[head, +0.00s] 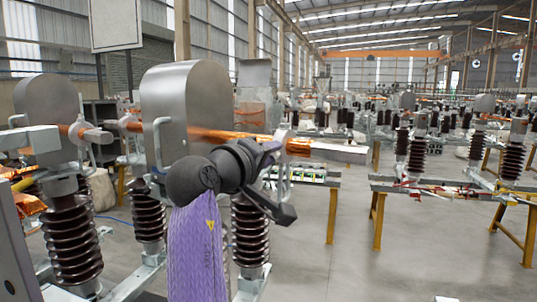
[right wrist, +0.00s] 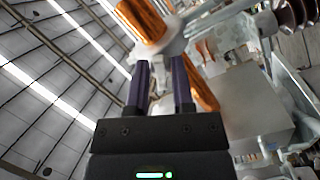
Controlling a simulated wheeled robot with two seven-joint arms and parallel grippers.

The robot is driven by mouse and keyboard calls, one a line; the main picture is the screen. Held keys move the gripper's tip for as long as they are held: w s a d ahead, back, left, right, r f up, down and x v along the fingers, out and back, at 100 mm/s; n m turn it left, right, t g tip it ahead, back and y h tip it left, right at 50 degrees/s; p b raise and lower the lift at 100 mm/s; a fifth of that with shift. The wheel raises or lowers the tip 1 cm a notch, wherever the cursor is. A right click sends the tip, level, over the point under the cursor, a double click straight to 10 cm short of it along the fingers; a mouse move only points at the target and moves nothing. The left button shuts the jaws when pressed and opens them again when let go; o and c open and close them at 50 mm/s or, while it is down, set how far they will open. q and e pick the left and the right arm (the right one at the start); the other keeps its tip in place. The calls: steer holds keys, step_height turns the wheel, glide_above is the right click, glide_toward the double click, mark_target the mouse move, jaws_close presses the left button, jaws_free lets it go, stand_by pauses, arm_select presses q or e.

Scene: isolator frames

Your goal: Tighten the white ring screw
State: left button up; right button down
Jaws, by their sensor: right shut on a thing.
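My right gripper (head: 272,152) is black with purple fingers and comes up beside the insulator frame, below the copper bar (head: 235,139). In the right wrist view its two fingers (right wrist: 161,82) are close together around the small pale shank of the white ring screw (right wrist: 159,76). The screw joins a white clamp (right wrist: 172,45) around the copper bar. In the head view the gripper covers most of the screw, and I cannot tell how far it is screwed in. My left gripper is not in view.
A rounded grey metal housing (head: 186,100) stands just left of my right gripper, over brown ribbed insulators (head: 250,235). Another housing (head: 45,118) stands at the far left. More frames on yellow-legged tables (head: 378,220) stand behind to the right. The floor (head: 340,265) at lower right is clear.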

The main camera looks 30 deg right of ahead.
steer(key=shift+f, duration=0.1)
steer(key=m+b, duration=0.2)
steer(key=m, duration=0.5)
steer(key=shift+w+f, duration=0.1)
steer(key=shift+f, duration=0.05)
steer(key=m+b, duration=0.1)
steer(key=m, duration=0.2)
steer(key=shift+w+a+m, duration=0.1)
steer(key=shift+m, duration=0.2)
steer(key=m, duration=0.3)
steer(key=shift+m+b, duration=0.3)
steer(key=shift+b, duration=0.05)
steer(key=shift+w+a+r+m+b, duration=0.15)
steer(key=shift+m+b, duration=0.3)
steer(key=shift+m, duration=3.05)
steer(key=shift+w+r+m+b, duration=0.1)
steer(key=shift+m+b, duration=0.35)
steer(key=shift+m, duration=3.35)
